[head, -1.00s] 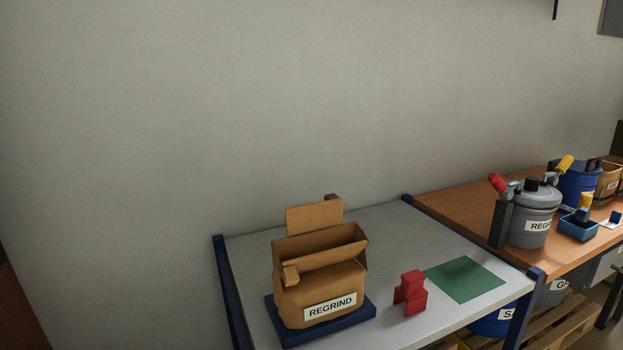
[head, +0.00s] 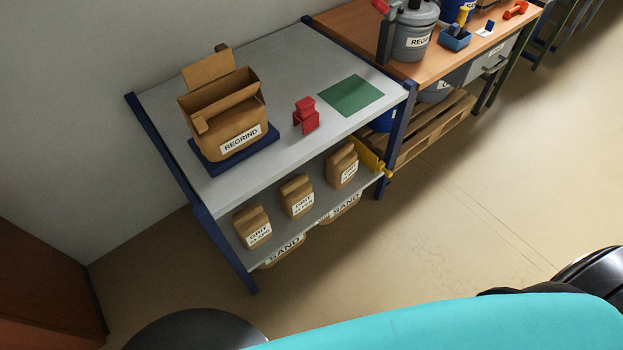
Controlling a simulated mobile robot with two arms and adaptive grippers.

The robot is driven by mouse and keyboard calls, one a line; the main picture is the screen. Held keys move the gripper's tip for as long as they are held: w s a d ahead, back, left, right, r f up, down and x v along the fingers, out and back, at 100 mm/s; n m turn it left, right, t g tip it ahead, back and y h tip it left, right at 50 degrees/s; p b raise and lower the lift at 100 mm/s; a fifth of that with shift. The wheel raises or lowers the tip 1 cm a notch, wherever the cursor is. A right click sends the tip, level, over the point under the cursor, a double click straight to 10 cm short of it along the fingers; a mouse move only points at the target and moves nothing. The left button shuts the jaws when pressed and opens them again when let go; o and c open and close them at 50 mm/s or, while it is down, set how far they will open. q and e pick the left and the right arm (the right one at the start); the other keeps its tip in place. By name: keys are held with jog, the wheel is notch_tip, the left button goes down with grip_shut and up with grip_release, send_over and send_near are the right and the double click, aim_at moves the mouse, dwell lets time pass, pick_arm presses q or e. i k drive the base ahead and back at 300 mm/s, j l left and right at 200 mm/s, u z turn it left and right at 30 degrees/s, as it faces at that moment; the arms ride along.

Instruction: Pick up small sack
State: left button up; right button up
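Several small brown sacks stand in a row on the lower shelf (head: 275,222) of the grey table. Larger sacks labelled SAND (head: 284,250) show partly below that shelf. Neither of my grippers is in the head view.
A red block-like object (head: 306,118) and a green mat (head: 350,95) are on the table top (head: 270,60). A wooden workbench (head: 340,20) with a grey canister (head: 411,38) adjoins at the right. A pallet (head: 430,130) lies under it. The floor (head: 480,190) in front is clear.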

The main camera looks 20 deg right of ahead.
aim_at(296, 197)
jog(key=k+l+u, duration=0.1)
jog(key=k+l, duration=0.4)
jog(key=l, duration=0.2)
jog(key=k+l+u, duration=0.1)
jog(key=k+l, duration=0.45)
jog(key=l, duration=0.1)
